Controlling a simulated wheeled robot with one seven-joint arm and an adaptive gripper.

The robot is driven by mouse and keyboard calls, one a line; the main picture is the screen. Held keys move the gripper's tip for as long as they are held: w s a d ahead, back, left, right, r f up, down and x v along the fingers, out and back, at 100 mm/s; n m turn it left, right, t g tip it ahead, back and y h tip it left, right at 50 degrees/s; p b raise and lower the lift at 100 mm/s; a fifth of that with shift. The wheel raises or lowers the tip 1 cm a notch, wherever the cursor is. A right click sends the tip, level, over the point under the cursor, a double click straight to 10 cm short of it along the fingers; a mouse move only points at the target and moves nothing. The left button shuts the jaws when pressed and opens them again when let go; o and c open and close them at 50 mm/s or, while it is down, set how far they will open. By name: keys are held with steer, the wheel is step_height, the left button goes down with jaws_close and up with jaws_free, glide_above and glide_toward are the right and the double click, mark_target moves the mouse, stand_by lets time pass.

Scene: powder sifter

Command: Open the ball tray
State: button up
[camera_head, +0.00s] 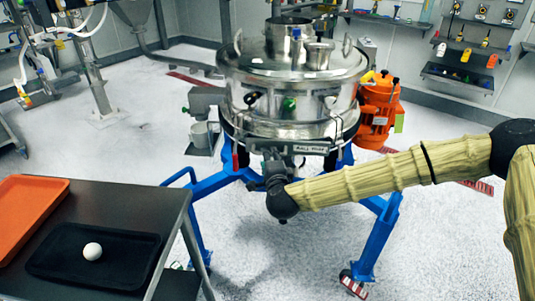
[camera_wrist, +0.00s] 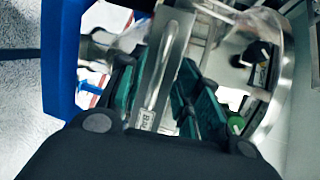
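The ball tray (camera_head: 308,147) shows as a dark front strip with a pale label, low on the round steel sifter (camera_head: 290,112). My gripper (camera_head: 274,160) is right at the left part of this front and hides some of it. In the wrist view, a shiny metal handle (camera_wrist: 154,88) stands between the two green-padded fingers of my gripper (camera_wrist: 160,95). A partly hidden label (camera_wrist: 145,119) shows beside the handle. The fingers are spread with a gap around the handle. Whether one finger touches it I cannot tell. The tray front looks flush with the sifter.
The sifter stands on a blue frame (camera_head: 380,238) with legs near my arm. An orange motor (camera_head: 377,108) sits at its right. A dark table (camera_head: 135,207) at left holds a black tray (camera_head: 52,265) with a white ball (camera_head: 92,251) and an orange tray (camera_head: 28,203).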

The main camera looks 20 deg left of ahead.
steer(key=shift+x, duration=1.95)
jaws_close()
